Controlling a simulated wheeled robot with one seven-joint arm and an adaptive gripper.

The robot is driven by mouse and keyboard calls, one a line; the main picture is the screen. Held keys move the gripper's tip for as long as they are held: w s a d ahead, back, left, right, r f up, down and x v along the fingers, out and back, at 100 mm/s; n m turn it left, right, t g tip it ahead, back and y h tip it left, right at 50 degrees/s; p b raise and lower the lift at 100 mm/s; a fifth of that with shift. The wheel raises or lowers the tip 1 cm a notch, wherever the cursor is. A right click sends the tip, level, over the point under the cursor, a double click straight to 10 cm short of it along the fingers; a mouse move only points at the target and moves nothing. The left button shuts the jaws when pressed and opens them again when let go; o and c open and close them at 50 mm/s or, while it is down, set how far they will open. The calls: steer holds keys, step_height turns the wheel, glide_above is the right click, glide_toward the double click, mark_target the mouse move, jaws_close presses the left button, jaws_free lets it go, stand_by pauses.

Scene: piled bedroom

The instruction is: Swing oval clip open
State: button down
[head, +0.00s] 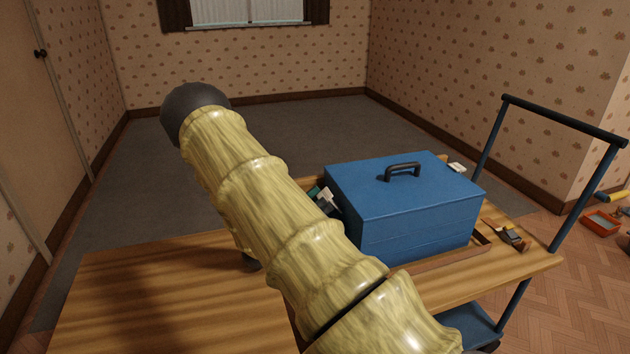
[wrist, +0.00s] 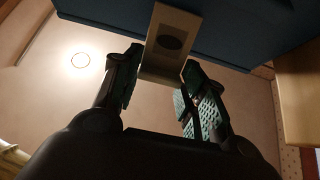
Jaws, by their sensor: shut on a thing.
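The oval clip (wrist: 168,40) is a pale plate with a dark oval on its face, set against the dark blue side of the box (wrist: 235,30) in the wrist view. My gripper (wrist: 162,70) has one finger on each side of the clip's lower end and is shut on it. The blue box (head: 405,205) with a black lid handle (head: 402,171) sits on the wooden cart top in the head view, its lid down. My arm crosses in front of its left side, where small teal and white parts show; the clip is not clear there.
The wooden cart top (head: 150,290) is bare at left. Small dark items (head: 512,237) lie right of the box, near the cart's blue push rail (head: 565,125). A small pale item (head: 456,167) lies behind the box. An orange tray (head: 602,222) is on the floor at right.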

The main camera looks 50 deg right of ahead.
steer(key=c, duration=0.8)
jaws_free()
steer(key=shift+f, duration=0.1)
steer(key=w+a+f, duration=0.1)
steer(key=w+a, duration=0.6)
steer(key=a, duration=0.5)
steer(key=shift+w+f, duration=0.25)
steer(key=shift+f, duration=0.1)
steer(key=shift+a, duration=0.1)
